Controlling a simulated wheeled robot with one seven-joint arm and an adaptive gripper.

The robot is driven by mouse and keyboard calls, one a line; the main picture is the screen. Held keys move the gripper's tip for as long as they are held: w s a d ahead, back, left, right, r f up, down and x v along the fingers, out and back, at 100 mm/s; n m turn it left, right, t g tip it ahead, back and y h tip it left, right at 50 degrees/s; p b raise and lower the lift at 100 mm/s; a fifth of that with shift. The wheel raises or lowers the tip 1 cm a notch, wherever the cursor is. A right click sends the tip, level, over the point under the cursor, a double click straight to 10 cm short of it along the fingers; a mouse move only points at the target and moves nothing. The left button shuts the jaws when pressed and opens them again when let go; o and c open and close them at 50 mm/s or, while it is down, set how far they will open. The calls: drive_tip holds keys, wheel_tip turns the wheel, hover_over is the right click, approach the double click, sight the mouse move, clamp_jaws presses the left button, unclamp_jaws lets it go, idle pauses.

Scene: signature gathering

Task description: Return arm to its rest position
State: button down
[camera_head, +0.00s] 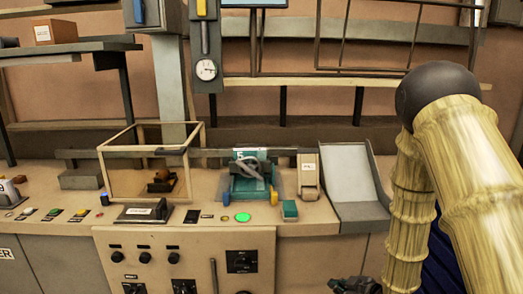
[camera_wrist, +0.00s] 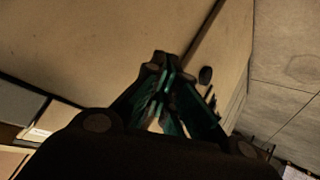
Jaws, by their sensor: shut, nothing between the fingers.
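My gripper (camera_wrist: 163,62) fills the lower middle of the wrist view. Its dark, green-edged fingers come together at the tips, and nothing is held between them. The tips are in front of a tan panel surface (camera_wrist: 90,45). In the head view my bamboo-textured arm bends at a dark round joint on the right and reaches down. A dark part at the bottom edge there may be my gripper, but it is mostly cut off.
The tan console (camera_head: 310,222) carries a glass box (camera_head: 140,170), a teal device (camera_head: 248,178), a green button (camera_head: 243,217) and a sloped grey stand (camera_head: 350,175). Knobs and a lever are on its front. In the wrist view, grey floor (camera_wrist: 285,70) shows at right.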

drive_tip(key=s+f+m+g+h, duration=0.35)
drive_tip(key=s+f+m, duration=0.25)
drive_tip(key=s+f, duration=1.2)
drive_tip(key=s+f+m+g, duration=0.2)
drive_tip(key=s+g, duration=0.1)
drive_tip(key=s, duration=0.8)
drive_tip(key=s+f+m+g+h, duration=0.1)
drive_tip(key=s+f+m+g, duration=0.1)
drive_tip(key=s, duration=0.9)
drive_tip(key=shift+a+f+m+g, duration=0.4)
drive_tip(key=shift+a+f+g, duration=0.05)
drive_tip(key=shift+f, duration=0.05)
drive_tip(key=shift+w+h, duration=0.1)
drive_tip(key=shift+h, duration=0.15)
